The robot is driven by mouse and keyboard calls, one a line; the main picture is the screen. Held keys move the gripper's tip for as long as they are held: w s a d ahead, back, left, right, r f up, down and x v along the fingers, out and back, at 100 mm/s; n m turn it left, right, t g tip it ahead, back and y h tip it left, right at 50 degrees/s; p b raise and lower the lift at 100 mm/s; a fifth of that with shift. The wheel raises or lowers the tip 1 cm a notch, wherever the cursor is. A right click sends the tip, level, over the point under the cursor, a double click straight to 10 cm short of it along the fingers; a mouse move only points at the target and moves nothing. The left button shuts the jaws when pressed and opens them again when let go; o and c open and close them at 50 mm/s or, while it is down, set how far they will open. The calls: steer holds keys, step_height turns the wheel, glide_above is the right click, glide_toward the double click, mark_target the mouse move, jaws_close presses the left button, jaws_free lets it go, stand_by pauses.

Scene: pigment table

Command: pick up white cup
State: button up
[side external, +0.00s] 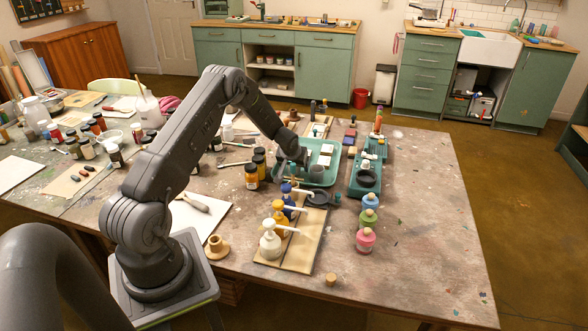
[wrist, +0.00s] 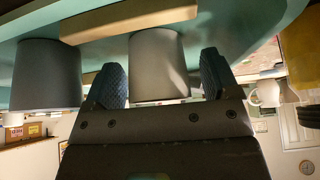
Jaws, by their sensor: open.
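In the wrist view a pale grey-white cup (wrist: 158,52) sits between the two fingers of my gripper (wrist: 160,75). Both fingers stand apart on either side of it, with a visible gap at least on the left. A darker grey cup (wrist: 45,75) is to its left, outside the left finger. In the side view my gripper (side external: 302,160) is low at the left part of the teal tray (side external: 318,176). My gripper and arm hide that part of the tray, and I cannot make out the cup there.
Amber jars (side external: 251,176) stand close left of my gripper. Pump bottles (side external: 270,240) stand on a board in front. A green tray with a dark bowl (side external: 367,178) is to the right, with pink, green and blue bottles (side external: 366,240) before it. The table's right side is mostly clear.

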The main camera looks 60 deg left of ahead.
steer(key=shift+c, duration=0.2)
steer(key=c, duration=1)
steer(key=shift+r, duration=0.15)
